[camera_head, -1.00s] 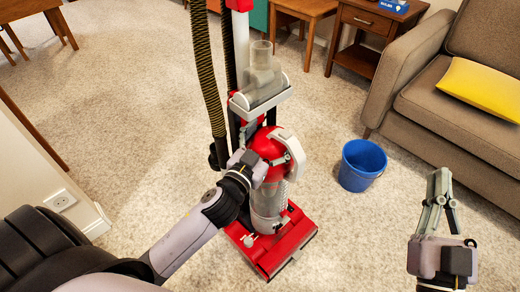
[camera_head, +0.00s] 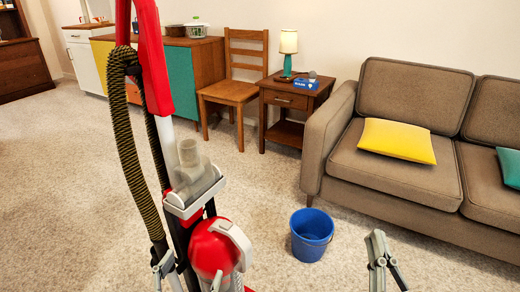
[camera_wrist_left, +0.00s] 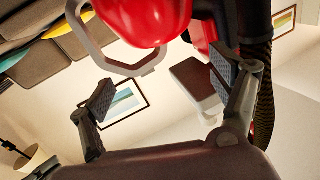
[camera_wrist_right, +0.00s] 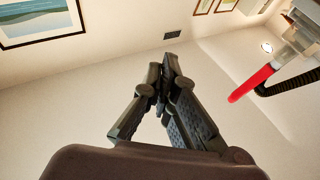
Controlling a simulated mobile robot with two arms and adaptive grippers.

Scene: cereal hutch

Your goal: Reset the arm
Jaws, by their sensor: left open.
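My left gripper (camera_head: 190,276) is at the bottom edge of the head view, beside the upright red vacuum cleaner (camera_head: 212,250). In the left wrist view the gripper (camera_wrist_left: 164,82) has its fingers spread wide. The vacuum's red body (camera_wrist_left: 150,18) and a grey loop handle (camera_wrist_left: 118,65) show above and beyond the fingers, with nothing clearly held between them. My right gripper (camera_head: 378,245) is raised at the lower right of the head view. In the right wrist view its fingertips (camera_wrist_right: 163,68) meet, with nothing between them.
A blue bucket (camera_head: 311,236) stands on the carpet right of the vacuum. A brown sofa (camera_head: 390,175) with a yellow cushion (camera_head: 397,140), a side table (camera_head: 291,105) and a wooden chair (camera_head: 236,80) line the back. Open carpet (camera_head: 60,190) lies to the left.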

